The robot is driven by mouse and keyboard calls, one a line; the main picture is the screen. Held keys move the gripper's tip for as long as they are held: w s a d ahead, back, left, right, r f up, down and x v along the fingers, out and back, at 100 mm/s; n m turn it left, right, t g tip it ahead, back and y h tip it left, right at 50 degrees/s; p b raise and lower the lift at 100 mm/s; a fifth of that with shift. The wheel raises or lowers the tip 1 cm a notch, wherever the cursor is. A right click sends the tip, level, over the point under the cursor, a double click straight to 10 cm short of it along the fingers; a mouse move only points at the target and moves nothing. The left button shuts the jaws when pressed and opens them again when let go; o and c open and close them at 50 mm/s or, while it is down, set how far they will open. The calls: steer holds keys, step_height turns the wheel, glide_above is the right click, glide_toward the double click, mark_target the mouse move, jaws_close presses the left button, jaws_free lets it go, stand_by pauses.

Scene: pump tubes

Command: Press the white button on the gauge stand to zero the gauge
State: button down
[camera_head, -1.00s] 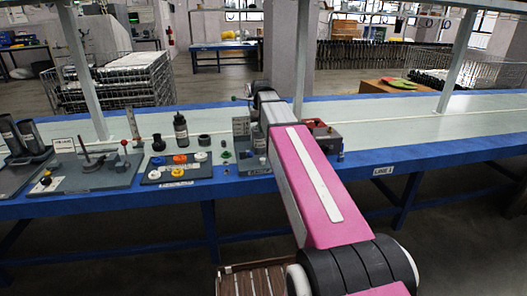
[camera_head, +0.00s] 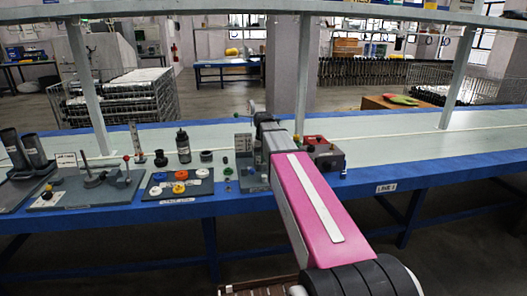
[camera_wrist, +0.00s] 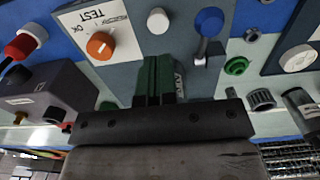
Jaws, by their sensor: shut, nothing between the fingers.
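The white button (camera_wrist: 158,20) shows at the top of the wrist view, on the grey gauge stand (camera_wrist: 135,17). A blue round part (camera_wrist: 209,22) sits on the stand to its right, and a white TEST plate with an orange knob (camera_wrist: 100,45) is to its left. My gripper (camera_wrist: 160,62) is shut and empty, its dark green fingertips just below the button in the picture, apart from it. In the head view the gauge stand (camera_head: 246,172) is partly hidden behind my arm, and neither the button nor my fingertips can be made out there.
A red-topped box (camera_head: 325,155) stands right of my arm. A tray with coloured rings (camera_head: 178,186), a black bottle (camera_head: 183,146) and a grey fixture board (camera_head: 90,190) lie to the left. The white bench top (camera_head: 430,140) is clear farther right. A shelf post (camera_head: 302,75) rises behind the arm.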

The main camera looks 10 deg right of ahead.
mark_target(264, 176)
step_height(264, 176, down, 7)
steer(key=shift+f, duration=0.2)
stand_by(0.5)
steer(key=shift+s+f, duration=0.15)
steer(key=shift+f, duration=1.15)
step_height(264, 176, up, 14)
steer(key=shift+r, duration=0.25)
stand_by(0.6)
stand_by(1.0)
steer(key=s+f, duration=2.1)
steer(key=f, duration=0.4)
